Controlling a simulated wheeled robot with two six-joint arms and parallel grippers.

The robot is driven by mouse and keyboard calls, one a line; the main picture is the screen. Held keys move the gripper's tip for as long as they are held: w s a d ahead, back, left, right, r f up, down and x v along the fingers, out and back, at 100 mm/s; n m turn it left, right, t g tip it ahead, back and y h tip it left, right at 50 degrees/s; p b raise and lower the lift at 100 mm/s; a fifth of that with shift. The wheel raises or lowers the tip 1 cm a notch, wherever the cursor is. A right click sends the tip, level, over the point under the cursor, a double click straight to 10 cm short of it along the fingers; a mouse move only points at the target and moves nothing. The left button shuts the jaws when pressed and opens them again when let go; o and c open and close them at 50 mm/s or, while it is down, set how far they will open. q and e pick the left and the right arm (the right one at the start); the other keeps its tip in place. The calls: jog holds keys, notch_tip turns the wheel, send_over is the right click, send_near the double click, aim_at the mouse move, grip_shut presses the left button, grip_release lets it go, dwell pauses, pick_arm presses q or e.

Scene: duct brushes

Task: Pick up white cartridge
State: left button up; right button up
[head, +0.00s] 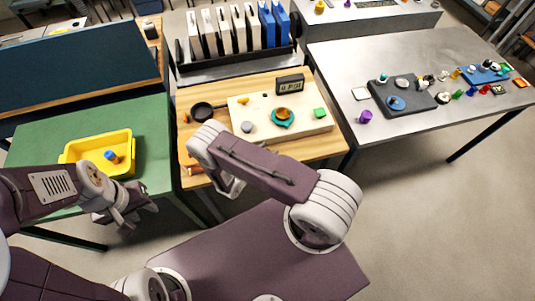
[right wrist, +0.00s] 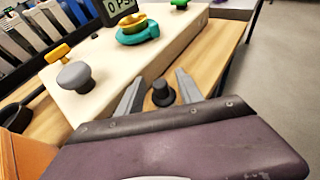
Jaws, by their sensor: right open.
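Several white cartridges (head: 226,30) stand upright in a dark rack (head: 235,68) at the back of the head view, beside blue ones (head: 273,24). They also show, cut off, at the upper left of the right wrist view (right wrist: 40,28). My right gripper (right wrist: 160,78) is open and empty, above the wooden bench in front of the rack. A small black knob (right wrist: 162,95) shows between its fingers, and I cannot tell their distance. My left gripper (head: 132,208) hangs in front of the green table; its jaw gap is unclear.
A cream panel (head: 300,125) with a teal-and-orange valve (head: 283,117), knobs and a pressure display (head: 290,84) lies between my right arm and the rack. A yellow tray (head: 75,149) sits on the green table (head: 40,130). A grey table (head: 340,70) with small parts stands right.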

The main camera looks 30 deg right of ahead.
jog(key=shift+s+a+r, duration=0.1)
jog(key=shift+s+a, duration=0.1)
grip_shut()
jog(key=r, duration=0.4)
jog(key=shift+s+d+r+b, duration=0.1)
jog(key=shift+d+r+b, duration=0.1)
jog(key=shift+b, duration=0.1)
jog(key=s+d+r+b, duration=0.1)
jog(key=s+d+r, duration=0.4)
jog(key=s, duration=0.4)
jog(key=shift+s+d+r, duration=0.35)
jog(key=shift+s+r, duration=0.05)
jog(key=shift+r, duration=0.4)
